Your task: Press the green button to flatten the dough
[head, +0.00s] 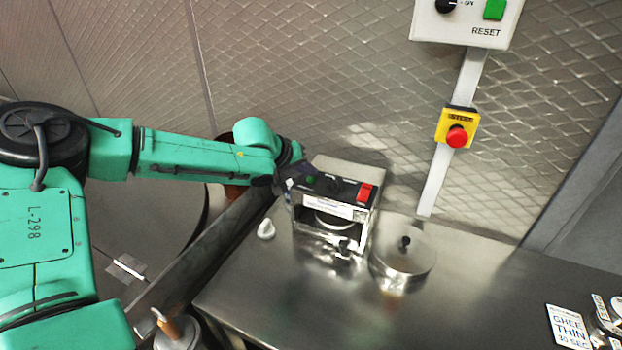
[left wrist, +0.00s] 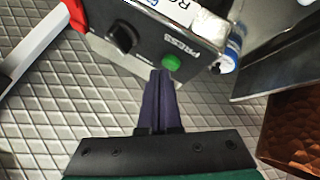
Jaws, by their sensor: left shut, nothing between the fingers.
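The green button (head: 310,180) sits at the left end of the top panel of the dough press (head: 328,213), a small metal machine on the steel counter. In the left wrist view the round green button (left wrist: 172,63) is beside the word PRESS, with a black knob (left wrist: 123,37) to its left. My left gripper (head: 292,184) is at the machine's left end. In the left wrist view its closed fingertips (left wrist: 163,73) are right by the button; I cannot tell whether they touch it. No dough is visible. My right gripper is not in view.
A red switch (head: 364,192) is on the press's right end. A round metal lid (head: 404,255) stands right of the press and a small white object (head: 266,229) left of it. A yellow box with a red stop button (head: 457,135) hangs on the wall. The front counter (head: 330,310) is clear.

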